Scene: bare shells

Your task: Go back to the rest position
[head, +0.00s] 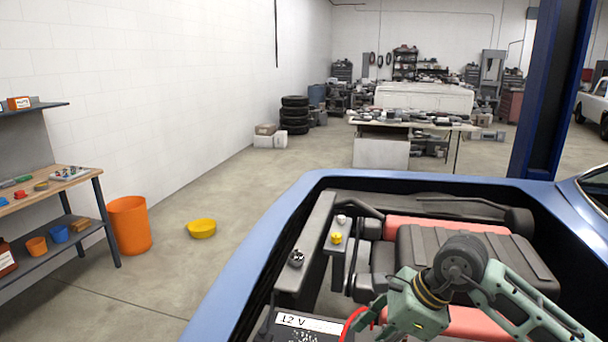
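My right arm comes in from the right over the open engine bay of a blue car (262,235). Its green gripper (385,325) is low at the bottom edge of the view, beside a red cable (352,322). The fingertips are partly cut off, so I cannot tell whether it is open or shut, or whether it touches the cable. A black battery with a "12 V" label (310,323) is just left of it. My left gripper is not in view.
In the bay, a yellow cap (336,238), a white cap (341,219) and a dark cap (296,258) sit on black parts. A wooden workbench (75,182), an orange bin (129,225) and a yellow bowl (201,228) are at left. A blue post (551,90) rises behind the car.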

